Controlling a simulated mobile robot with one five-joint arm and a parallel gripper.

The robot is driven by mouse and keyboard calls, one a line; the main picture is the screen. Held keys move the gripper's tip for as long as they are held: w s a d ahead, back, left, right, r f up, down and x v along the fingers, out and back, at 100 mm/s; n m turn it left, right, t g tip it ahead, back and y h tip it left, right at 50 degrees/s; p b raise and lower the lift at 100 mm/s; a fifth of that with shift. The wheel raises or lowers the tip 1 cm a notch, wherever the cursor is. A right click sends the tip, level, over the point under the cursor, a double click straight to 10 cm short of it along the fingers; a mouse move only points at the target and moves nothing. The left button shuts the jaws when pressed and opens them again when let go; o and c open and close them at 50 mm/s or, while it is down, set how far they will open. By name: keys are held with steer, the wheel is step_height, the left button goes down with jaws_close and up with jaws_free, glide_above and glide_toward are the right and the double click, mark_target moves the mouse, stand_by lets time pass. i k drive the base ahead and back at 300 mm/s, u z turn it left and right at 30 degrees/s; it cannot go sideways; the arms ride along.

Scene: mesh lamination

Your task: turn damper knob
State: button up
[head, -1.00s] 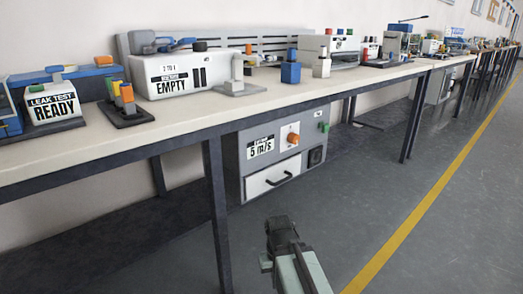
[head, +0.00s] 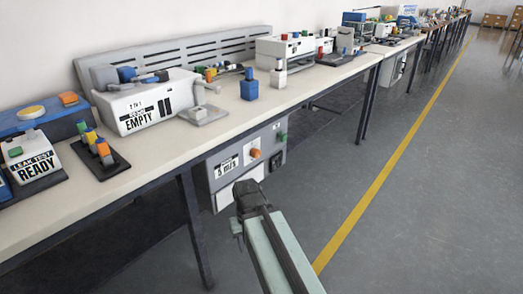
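The damper knob is likely the orange knob (head: 255,153) on a white plate on the front of the grey cabinet (head: 205,184) under the bench. The cabinet carries a label reading 5 m/s (head: 227,166), a green button (head: 282,136) and a drawer partly hidden behind my arm. My gripper (head: 247,190) is in front of the cabinet's lower part, below the knob in the picture and apart from it. Its fingers are dark and small, and I cannot tell whether they are open or shut.
The long bench top (head: 180,165) runs above the cabinet, with a machine marked EMPTY (head: 145,105) and a blue block (head: 249,88) on it. A dark bench leg (head: 194,225) stands left of my arm. The floor (head: 440,200) to the right is clear, with a yellow line (head: 385,172).

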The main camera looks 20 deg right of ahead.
mark_target(256, 153)
steer(key=k, duration=1.25)
steer(key=u, duration=0.5)
steer(key=i, duration=1)
steer(key=u, duration=0.05)
